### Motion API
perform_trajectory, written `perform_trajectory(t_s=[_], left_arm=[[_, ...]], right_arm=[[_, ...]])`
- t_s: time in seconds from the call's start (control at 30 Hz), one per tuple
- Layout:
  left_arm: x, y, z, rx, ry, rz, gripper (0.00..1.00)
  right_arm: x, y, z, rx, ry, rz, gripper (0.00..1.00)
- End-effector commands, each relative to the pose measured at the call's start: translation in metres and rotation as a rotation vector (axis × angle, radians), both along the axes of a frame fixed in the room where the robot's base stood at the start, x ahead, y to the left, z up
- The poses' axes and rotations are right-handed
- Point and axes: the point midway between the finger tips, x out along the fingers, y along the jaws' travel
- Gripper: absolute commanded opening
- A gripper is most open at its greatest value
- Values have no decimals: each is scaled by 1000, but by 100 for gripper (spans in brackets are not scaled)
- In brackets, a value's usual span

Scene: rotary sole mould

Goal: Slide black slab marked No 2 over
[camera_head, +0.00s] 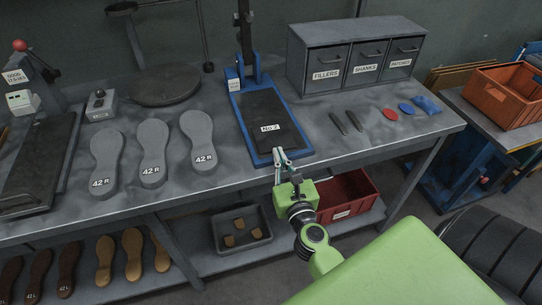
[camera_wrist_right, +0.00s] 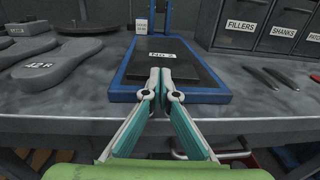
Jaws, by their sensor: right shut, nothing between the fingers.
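The black slab marked No 2 (camera_head: 265,118) lies in a blue frame (camera_head: 234,108) on the grey workbench; its white label faces up. In the right wrist view the slab (camera_wrist_right: 195,73) lies straight ahead in the blue frame (camera_wrist_right: 122,90). My right gripper (camera_head: 281,152) is shut and empty at the front edge of the blue frame. In the wrist view its fingertips (camera_wrist_right: 160,72) overlap the near edge of the slab and sit just below the label; I cannot tell whether they touch it. My left gripper is not in view.
Two dark strips (camera_head: 346,122), a red disc (camera_head: 390,114) and blue pieces lie to the right. A drawer cabinet (camera_head: 356,60) stands behind.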

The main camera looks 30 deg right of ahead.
Motion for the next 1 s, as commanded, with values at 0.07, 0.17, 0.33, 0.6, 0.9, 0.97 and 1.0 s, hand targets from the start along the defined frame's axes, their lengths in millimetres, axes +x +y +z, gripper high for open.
perform_trajectory(t_s=[0.07, 0.17, 0.33, 0.6, 0.9, 0.97, 1.0], left_arm=[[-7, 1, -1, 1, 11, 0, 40], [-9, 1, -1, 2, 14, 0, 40], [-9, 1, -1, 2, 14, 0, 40], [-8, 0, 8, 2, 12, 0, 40], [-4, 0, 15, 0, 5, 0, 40], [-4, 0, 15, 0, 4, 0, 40], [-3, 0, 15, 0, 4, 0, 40]], right_arm=[[-1, -2, 0, -1, 0, 0, 0], [-2, -2, 0, -1, 0, 0, 0], [-1, -2, 0, -1, 0, 0, 0], [21, -9, 3, -2, -2, 1, 0], [60, -21, 1, 0, 0, 0, 0], [62, -21, 0, 0, 1, 0, 0], [62, -21, -1, -1, 1, 0, 0]])
